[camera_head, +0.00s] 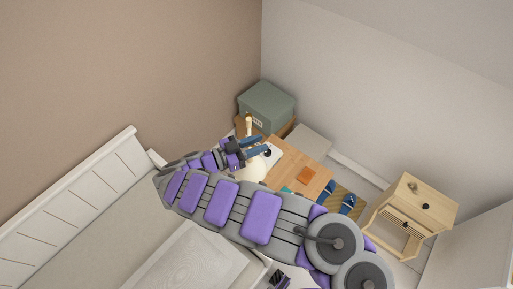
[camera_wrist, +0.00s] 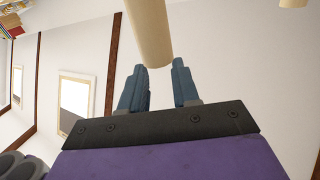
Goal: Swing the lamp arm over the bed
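The lamp shows in the head view as a cream upright piece (camera_head: 249,122) beside a pale rounded shade (camera_head: 251,171), which my arm partly hides. The joint between these parts is hard to make out. My gripper (camera_head: 268,146) is beside the lamp, above the wooden desk (camera_head: 319,182). In the wrist view the two blue fingers (camera_wrist: 159,84) are apart. A cream cylinder (camera_wrist: 149,28), seemingly a lamp part, has its near end around the gap between the fingertips; I cannot tell whether they touch it. The bed, with a white headboard (camera_head: 75,203), is at the lower left.
A grey-green box (camera_head: 267,103) stands in the corner behind the lamp. A small orange-brown item (camera_head: 305,176) lies on the desk. Blue slippers (camera_head: 348,203) lie on a mat right of it. A light wood cabinet (camera_head: 415,212) stands farther right. My arm spans above the bed's edge.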

